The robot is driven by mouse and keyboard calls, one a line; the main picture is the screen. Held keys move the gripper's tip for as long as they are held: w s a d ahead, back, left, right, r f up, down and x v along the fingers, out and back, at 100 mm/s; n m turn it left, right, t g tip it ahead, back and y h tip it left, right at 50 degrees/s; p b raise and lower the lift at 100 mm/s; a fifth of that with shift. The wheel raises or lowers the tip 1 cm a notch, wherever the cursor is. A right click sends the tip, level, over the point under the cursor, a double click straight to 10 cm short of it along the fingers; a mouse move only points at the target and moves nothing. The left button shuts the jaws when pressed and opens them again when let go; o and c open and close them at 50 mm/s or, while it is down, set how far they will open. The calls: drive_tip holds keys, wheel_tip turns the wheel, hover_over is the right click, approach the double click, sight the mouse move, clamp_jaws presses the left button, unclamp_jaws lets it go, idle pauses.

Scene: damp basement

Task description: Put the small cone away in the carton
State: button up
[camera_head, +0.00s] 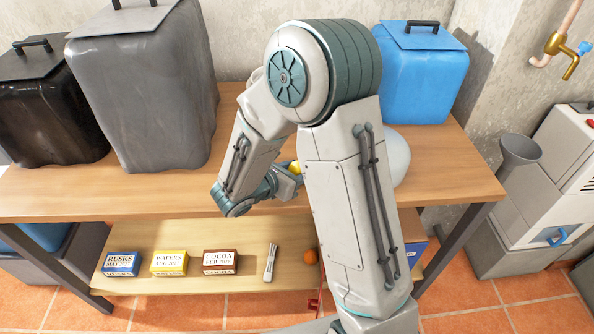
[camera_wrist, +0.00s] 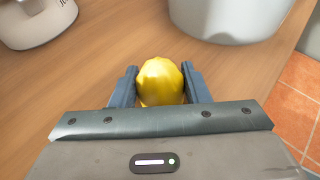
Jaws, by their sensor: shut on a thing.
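My gripper (camera_wrist: 160,88) is shut on a yellow, rounded, lumpy thing (camera_wrist: 160,80), its fingers on either side of it. In the head view a bit of the yellow thing (camera_head: 295,167) shows at my gripper, over the wooden table top (camera_head: 130,190). The frames do not show clearly whether it is a cone. I see no other small cone. No carton can be made out for certain; a blue and white box (camera_head: 415,252) on the lower shelf is mostly hidden behind my arm.
A pale round vessel (camera_head: 394,157) stands close by, also in the wrist view (camera_wrist: 228,18). Black (camera_head: 45,110), grey (camera_head: 150,90) and blue (camera_head: 424,70) bins stand on the table top. The lower shelf (camera_head: 190,230) holds small boxes (camera_head: 170,262) and an orange (camera_head: 311,257).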

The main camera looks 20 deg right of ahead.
drive_tip(key=shift+r, duration=0.45)
drive_tip(key=r, duration=0.2)
drive_tip(key=r+p, duration=0.1)
drive_tip(key=shift+s+d+r, duration=0.15)
drive_tip(key=shift+d+r, duration=0.05)
drive_tip(key=shift+r, duration=0.2)
drive_tip(key=s+d+r+b, duration=0.1)
drive_tip(key=s+d+r, duration=0.5)
drive_tip(key=s+d, duration=0.1)
drive_tip(key=shift+s+d+b, duration=0.3)
drive_tip(key=shift+d+b, duration=0.1)
drive_tip(key=shift+d, duration=0.2)
drive_tip(key=shift+r, duration=0.1)
